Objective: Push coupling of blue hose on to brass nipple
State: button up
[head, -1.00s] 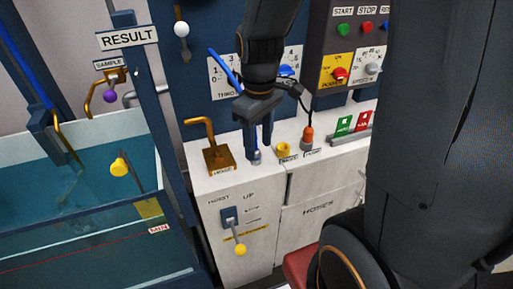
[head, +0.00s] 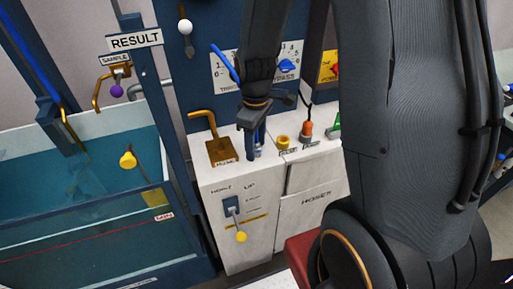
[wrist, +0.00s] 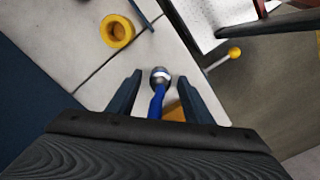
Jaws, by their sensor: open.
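My gripper (wrist: 161,94) is open. Its two fingers stand on either side of the blue hose (wrist: 156,103) and its silver coupling (wrist: 160,75), with gaps on both sides in the wrist view. In the head view my gripper (head: 256,146) points down at the white counter, just right of a brass plate (head: 221,152) with a bent brass pipe (head: 204,116). The blue hose (head: 222,60) also shows by the dial panel, partly behind my arm. I cannot tell which brass part is the nipple.
A yellow ring (head: 284,142) and an orange-topped plug (head: 306,130) stand on the counter right of my gripper. A yellow-knobbed lever (head: 240,236) is on the counter's front. A water tank (head: 90,200) lies left. My arm hides much of the right side.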

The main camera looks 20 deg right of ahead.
jog(key=shift+f, duration=0.25)
grip_shut()
jog(key=shift+r, duration=0.2)
